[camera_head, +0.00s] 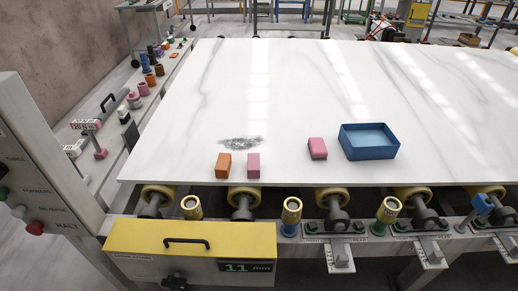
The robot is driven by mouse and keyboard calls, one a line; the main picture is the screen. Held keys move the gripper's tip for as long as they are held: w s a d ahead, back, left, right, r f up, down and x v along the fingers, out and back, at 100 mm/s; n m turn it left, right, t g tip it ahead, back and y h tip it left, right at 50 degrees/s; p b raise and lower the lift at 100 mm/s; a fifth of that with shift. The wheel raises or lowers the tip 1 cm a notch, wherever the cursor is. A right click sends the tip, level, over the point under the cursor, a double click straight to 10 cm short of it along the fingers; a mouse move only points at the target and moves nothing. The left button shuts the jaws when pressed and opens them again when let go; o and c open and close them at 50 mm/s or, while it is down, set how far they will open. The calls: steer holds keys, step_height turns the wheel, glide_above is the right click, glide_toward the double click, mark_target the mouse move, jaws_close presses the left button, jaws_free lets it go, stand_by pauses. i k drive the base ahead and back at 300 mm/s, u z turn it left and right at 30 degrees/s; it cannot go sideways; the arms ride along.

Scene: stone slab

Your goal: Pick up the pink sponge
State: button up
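Two pink blocks are on the white marble slab (290,95). One pink block (317,149), a deeper pink with softly rounded edges, lies just left of the blue tray. The other pink block (253,166) is paler and sharper-edged, near the front edge of the slab beside an orange block (223,165). I cannot tell for sure which of the two is the sponge. Nothing touches the deeper pink block. My gripper is not in view.
A blue open tray (346,150) stands on the slab, right of the deeper pink block. A grey speckled patch (240,142) lies behind the orange and paler pink blocks. The slab's middle and back are clear. A yellow-topped machine panel (140,236) and rollers (245,195) border the front.

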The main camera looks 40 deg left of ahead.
mark_target(318, 150)
steer(key=u, duration=0.25)
steer(key=i, duration=1.05)
steer(key=u, duration=2.95)
